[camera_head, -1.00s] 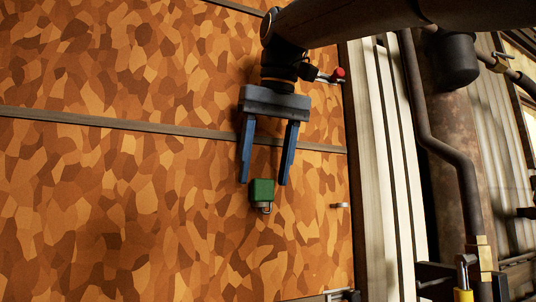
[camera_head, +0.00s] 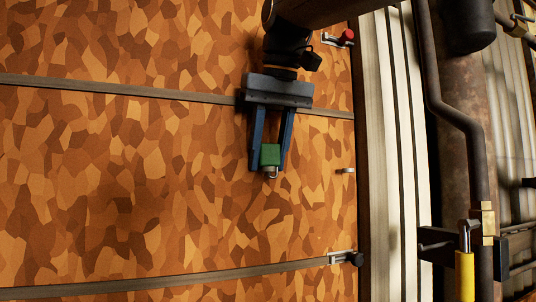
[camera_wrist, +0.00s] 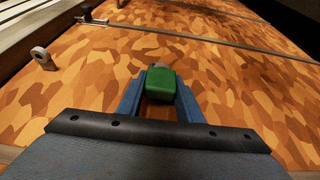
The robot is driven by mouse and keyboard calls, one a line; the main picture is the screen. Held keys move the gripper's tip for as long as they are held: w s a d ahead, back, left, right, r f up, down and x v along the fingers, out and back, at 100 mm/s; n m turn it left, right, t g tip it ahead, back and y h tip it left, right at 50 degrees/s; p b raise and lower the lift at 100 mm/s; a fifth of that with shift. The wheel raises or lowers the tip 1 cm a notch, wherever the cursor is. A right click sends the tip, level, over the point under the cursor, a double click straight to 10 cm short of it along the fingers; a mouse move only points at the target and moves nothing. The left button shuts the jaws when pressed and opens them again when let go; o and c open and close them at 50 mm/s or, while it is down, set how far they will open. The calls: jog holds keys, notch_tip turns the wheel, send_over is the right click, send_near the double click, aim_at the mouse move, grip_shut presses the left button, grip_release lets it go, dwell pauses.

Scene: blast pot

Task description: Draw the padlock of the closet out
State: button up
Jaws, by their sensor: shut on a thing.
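A small green padlock (camera_head: 270,155) with a metal shackle is against the brown patterned panel of the closet (camera_head: 150,190). Its shackle points down in the head view. My gripper (camera_head: 269,168) has its two blue fingers on either side of the padlock body, shut on it. In the wrist view the padlock (camera_wrist: 160,85) sits between the fingertips of my gripper (camera_wrist: 159,84). The shackle is partly hidden there, and I cannot tell whether it is still through a fitting.
A small metal ring-like fitting (camera_head: 346,170) sits on the panel to the right. A red-ended fitting (camera_head: 346,38) is at the upper right edge. Metal strips cross the panel.

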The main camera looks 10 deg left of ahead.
aim_at(268, 123)
jog(key=c, duration=0.5)
jog(key=shift+r, duration=0.1)
jog(key=shift+r+p, duration=0.65)
jog(key=shift+p, duration=0.25)
jog(key=shift+r+p, duration=2.4)
jog(key=shift+p, duration=0.35)
